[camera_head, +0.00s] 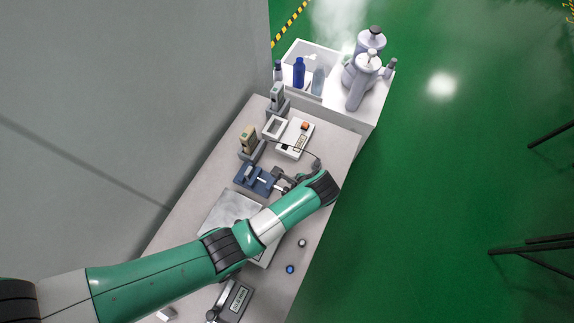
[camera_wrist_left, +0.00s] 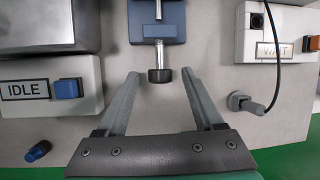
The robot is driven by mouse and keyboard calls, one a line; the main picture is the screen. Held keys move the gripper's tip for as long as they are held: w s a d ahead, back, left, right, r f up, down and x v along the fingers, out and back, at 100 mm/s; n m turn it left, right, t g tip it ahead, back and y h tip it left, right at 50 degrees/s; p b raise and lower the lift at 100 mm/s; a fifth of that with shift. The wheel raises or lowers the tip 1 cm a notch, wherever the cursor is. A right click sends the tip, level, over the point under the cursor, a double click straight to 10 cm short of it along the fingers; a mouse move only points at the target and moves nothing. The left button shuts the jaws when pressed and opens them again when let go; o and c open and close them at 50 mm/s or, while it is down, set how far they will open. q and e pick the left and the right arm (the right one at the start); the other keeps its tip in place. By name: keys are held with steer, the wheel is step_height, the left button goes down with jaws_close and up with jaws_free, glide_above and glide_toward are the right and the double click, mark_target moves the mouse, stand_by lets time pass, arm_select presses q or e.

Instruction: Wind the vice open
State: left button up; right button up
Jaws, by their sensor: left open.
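The blue vice (camera_head: 254,178) lies on the bench in the head view. My left gripper (camera_wrist_left: 160,74) is open, with one finger on each side of the knob and a visible gap to both. In the head view my left gripper (camera_head: 288,181) is small and partly hidden by its wrist, close to the vice's screw end. My right gripper is not in view.
A white tester with an orange button (camera_head: 296,138) stands beyond the vice. A cable plug (camera_wrist_left: 250,104) lies right of my gripper. A box labelled IDLE (camera_wrist_left: 50,88) and a small blue piece (camera_wrist_left: 38,151) are left.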

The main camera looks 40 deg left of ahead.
arm_select(q)
steer(key=shift+a+f, duration=0.15)
steer(key=shift+f, duration=0.15)
jaws_close()
steer(key=shift+w+f+g+b, duration=0.15)
steer(key=shift+g+b, duration=0.25)
steer(key=shift+g, duration=0.2)
steer(key=g+b, duration=0.1)
steer(key=b, duration=0.1)
steer(key=g+h+b, duration=0.1)
steer(key=b, duration=0.1)
steer(key=shift+w+f+m, duration=0.2)
steer(key=shift+f+m, duration=0.1)
steer(key=shift+f, duration=0.05)
steer(key=shift+a+r+g+b, duration=0.1)
steer(key=shift+r+g+b, duration=0.2)
steer(key=shift+b, duration=0.3)
steer(key=shift+r, duration=0.15)
